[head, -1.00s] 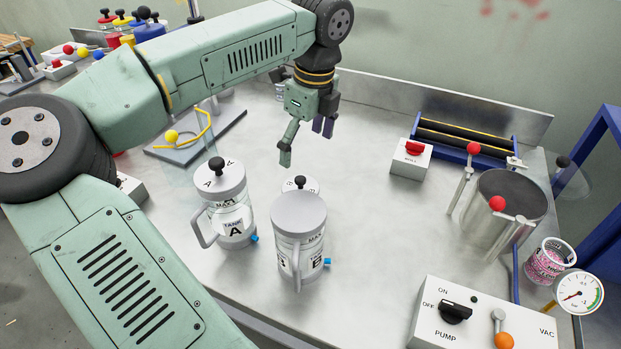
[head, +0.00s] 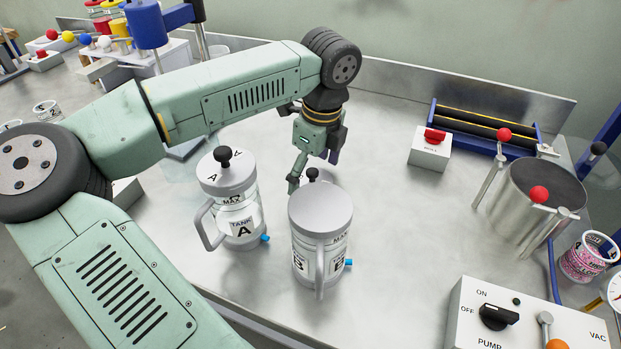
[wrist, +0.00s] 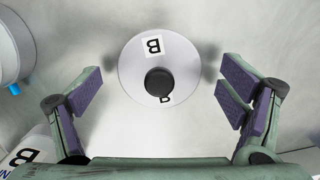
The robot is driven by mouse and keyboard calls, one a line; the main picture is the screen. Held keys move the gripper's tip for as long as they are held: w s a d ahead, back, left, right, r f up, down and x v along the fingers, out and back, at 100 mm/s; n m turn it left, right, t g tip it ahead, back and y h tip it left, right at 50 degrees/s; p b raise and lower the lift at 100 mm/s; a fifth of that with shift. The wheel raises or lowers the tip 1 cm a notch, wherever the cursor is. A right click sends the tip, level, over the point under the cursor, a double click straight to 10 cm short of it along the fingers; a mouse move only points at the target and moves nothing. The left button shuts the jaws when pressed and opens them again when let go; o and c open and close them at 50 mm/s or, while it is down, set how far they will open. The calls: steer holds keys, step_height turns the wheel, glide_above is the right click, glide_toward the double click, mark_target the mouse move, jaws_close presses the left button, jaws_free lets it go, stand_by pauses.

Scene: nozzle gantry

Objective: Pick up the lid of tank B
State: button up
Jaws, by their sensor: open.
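The lid of tank B, a round grey-white disc with a black knob, shows in the wrist view (wrist: 135,85) with B labels on top. Tank B stands upright with a plain grey top without a knob. My gripper (head: 312,168) is open above the bench behind tank B. In the wrist view the fingers (wrist: 160,88) are spread on both sides of the lid with gaps, not touching it.
Tank A (head: 230,195) stands left of tank B with its knobbed lid on. A metal pot (head: 540,200), a white box with a red switch (head: 430,150) and a pump box (head: 510,320) stand to the right. The bench (head: 400,230) between is clear.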

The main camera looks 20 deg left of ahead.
steer(key=shift+r, duration=0.1)
steer(key=shift+s, duration=0.1)
steer(key=c, duration=1.1)
steer(key=shift+s, duration=0.15)
steer(key=c, duration=0.8)
steer(key=shift+c, duration=0.6)
